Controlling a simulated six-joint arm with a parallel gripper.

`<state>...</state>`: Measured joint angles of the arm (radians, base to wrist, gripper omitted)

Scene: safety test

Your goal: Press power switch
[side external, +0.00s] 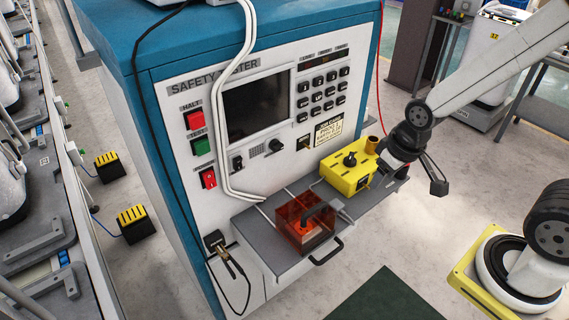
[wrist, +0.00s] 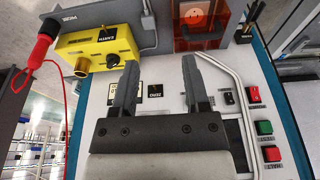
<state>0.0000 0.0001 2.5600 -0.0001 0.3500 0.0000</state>
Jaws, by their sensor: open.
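The safety tester (side external: 270,152) is a white-fronted, blue-sided cabinet. Its red rocker power switch (side external: 208,178) is low on the left of the panel, under the green TEST button (side external: 201,145) and red HALT button (side external: 194,119). The wrist view shows the panel inverted, with the power switch (wrist: 254,95) at right, above the green button (wrist: 264,127) and the HALT button (wrist: 271,154). My gripper (wrist: 160,64) is open and empty, its fingers pointing towards the panel. In the side view it is at the panel's right, by the yellow box, well away from the switch.
A yellow box (side external: 349,174) and an orange clear box (side external: 304,222) stand on the grey shelf (side external: 267,250). White cables (side external: 247,60) cross the panel's left side near the switch. A red probe (wrist: 42,42) with a red cable shows at left in the wrist view.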

